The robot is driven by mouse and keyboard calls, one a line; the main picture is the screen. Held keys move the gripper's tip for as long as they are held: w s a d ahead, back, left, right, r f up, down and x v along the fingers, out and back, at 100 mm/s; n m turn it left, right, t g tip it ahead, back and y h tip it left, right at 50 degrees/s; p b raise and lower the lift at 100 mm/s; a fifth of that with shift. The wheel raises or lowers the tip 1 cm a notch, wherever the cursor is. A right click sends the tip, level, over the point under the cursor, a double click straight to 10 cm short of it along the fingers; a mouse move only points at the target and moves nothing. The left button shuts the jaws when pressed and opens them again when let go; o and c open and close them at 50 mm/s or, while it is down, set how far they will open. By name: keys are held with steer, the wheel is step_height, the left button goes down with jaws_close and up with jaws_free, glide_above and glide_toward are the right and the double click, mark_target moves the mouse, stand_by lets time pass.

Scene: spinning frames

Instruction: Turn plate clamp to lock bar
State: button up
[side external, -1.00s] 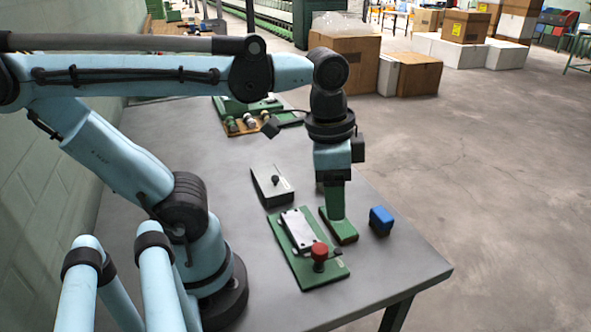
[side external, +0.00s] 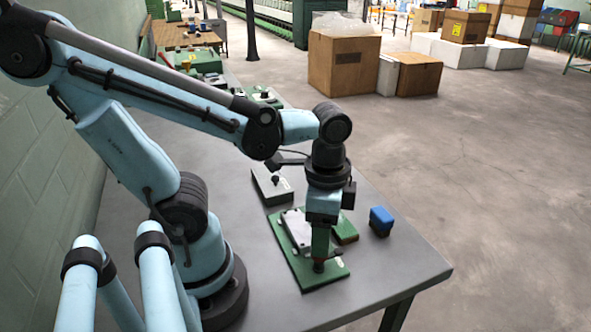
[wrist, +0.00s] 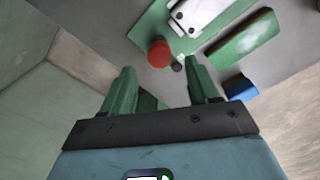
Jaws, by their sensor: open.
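A green base plate (side external: 300,280) lies on the table with a pale metal plate (side external: 297,228) on it. The wrist view also shows the green base (wrist: 150,22) and the metal plate (wrist: 197,14). A red knob (wrist: 160,53) stands at one end of the base; I take it for the clamp handle. My gripper (side external: 319,262) points down over this end and hides the red knob in the side view. In the wrist view my gripper (wrist: 163,70) is open, fingers on either side of the knob's line. Contact with the knob cannot be told.
A green block (wrist: 245,38) lies beside the base, partly hidden in the side view (side external: 345,231). A blue box (side external: 381,221) stands to its right. A grey box with a black knob (side external: 270,186) sits behind. The table's front right is clear.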

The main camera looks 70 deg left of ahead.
steer(key=shift+f, duration=1.7)
steer(key=c, duration=1)
steer(key=shift+c, duration=0.2)
